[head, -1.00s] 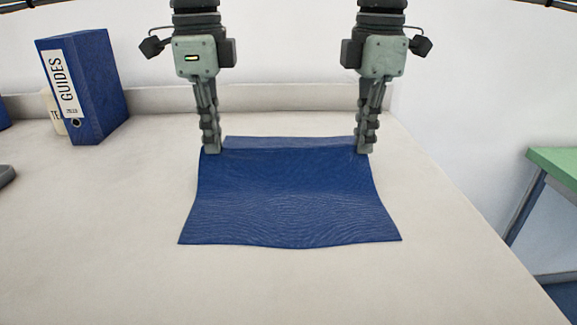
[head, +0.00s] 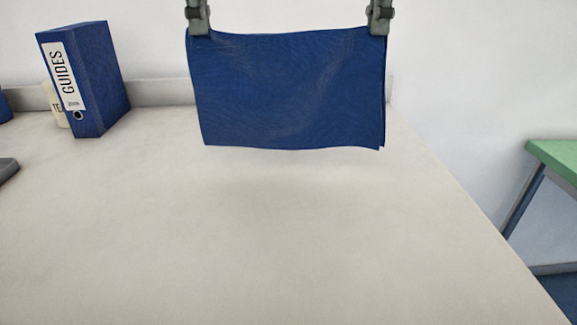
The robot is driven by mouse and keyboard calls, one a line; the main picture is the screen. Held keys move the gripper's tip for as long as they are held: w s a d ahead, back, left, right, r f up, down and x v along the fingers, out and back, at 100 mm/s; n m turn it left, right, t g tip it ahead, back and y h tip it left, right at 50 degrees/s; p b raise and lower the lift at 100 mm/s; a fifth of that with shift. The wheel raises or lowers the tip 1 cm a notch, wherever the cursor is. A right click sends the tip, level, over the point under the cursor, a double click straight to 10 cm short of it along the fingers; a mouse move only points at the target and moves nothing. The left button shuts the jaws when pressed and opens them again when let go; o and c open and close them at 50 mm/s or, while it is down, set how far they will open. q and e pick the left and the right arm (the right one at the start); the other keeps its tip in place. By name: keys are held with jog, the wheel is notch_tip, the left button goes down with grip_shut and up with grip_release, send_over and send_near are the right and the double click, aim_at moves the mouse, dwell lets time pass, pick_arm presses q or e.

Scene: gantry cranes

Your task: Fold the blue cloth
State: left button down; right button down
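The blue cloth (head: 290,92) hangs in the air above the back part of the table, with its upper edge held at both corners. A second layer shows as a thin strip along its right edge, so it hangs doubled. My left gripper (head: 199,30) is shut on the cloth's upper left corner. My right gripper (head: 379,30) is shut on its upper right corner. Only the fingertips show at the top of the view. The cloth's lower edge hangs clear of the table.
The pale table (head: 270,240) is bare in front of and below the cloth. A blue binder (head: 98,80) labelled GUIDES stands at the back left. A dark grey object (head: 7,169) is cut off at the left edge. A green-topped table (head: 558,160) stands apart at the right.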

pick_arm(q)
jog(key=shift+r, duration=0.7)
pick_arm(e)
jog(key=shift+r, duration=0.75)
pick_arm(q)
jog(key=shift+w, duration=0.1)
pick_arm(e)
jog(key=shift+w+f, duration=0.1)
